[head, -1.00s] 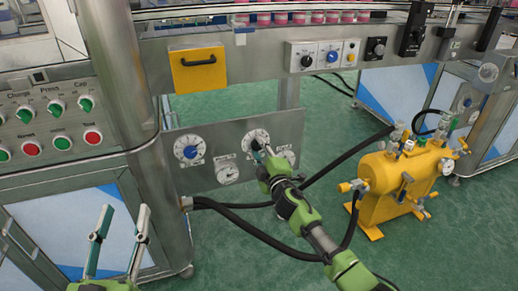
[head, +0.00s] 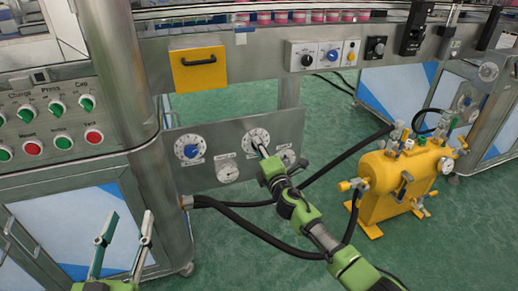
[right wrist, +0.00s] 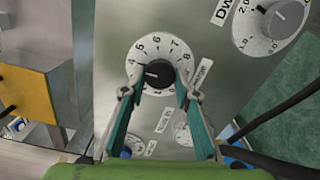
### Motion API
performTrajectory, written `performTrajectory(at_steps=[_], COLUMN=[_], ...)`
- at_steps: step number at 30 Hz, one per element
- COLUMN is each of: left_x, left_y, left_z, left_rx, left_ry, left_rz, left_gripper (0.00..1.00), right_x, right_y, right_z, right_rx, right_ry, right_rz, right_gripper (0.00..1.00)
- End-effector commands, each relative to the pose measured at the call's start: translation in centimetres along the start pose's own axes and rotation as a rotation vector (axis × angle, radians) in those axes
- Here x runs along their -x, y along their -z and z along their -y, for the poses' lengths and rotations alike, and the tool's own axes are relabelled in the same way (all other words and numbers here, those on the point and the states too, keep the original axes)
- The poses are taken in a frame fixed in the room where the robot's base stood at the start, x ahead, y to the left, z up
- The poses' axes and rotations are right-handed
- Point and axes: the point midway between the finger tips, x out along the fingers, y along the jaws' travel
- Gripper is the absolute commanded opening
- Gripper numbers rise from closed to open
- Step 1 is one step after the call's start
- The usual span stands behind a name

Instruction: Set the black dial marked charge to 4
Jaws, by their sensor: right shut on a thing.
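The black dial (right wrist: 157,73) sits on a round white scale with numbers, on the steel panel; its white mark points left in the right wrist view, near the low numbers, but the exact number is unclear. Its scale also shows in the head view (head: 256,137), where the knob is mostly hidden by my gripper. My right gripper (right wrist: 156,88) is shut on the black dial, one finger on each side. The dial's own label is not readable. My left gripper (head: 130,214) is open and empty at the lower left of the head view, away from the dial.
A blue dial (head: 188,148) and small gauges (head: 228,172) share the panel. Another dial (right wrist: 283,18) is at the upper right of the wrist view. Black hoses (head: 235,205) run below the panel. A yellow tank (head: 390,185) stands right.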

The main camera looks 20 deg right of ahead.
Motion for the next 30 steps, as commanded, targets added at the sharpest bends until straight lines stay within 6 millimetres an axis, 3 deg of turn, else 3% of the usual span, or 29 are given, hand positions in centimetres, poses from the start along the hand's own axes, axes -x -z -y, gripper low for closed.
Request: performTrajectory(at_steps=[12,13,15,25,30], left_x=[0.0,0.0,0.0,0.1,0.1], left_y=[0.0,0.0,0.0,-0.3,-0.2], left_z=[0.0,0.0,0.0,0.0,0.0], left_rx=[-0.001,-0.001,-0.001,-0.003,-0.002], left_ry=[0.000,0.000,0.000,-0.003,-0.002], left_rz=[0.000,0.000,-0.001,0.004,0.003], left_gripper=[0.40,0.40,0.40,0.40,0.40], right_x=[0.1,0.1,0.1,0.1,1.1], right_y=[0.2,0.2,0.2,0.1,0.0], right_z=[0.2,0.2,0.2,0.1,0.1], right_rx=[0.006,0.006,0.006,0.005,0.006], right_ry=[0.003,0.003,0.003,0.001,0.000], right_rz=[-0.003,-0.003,-0.003,-0.001,0.000], right_gripper=[0.07,0.31,0.45,0.45,0.45])
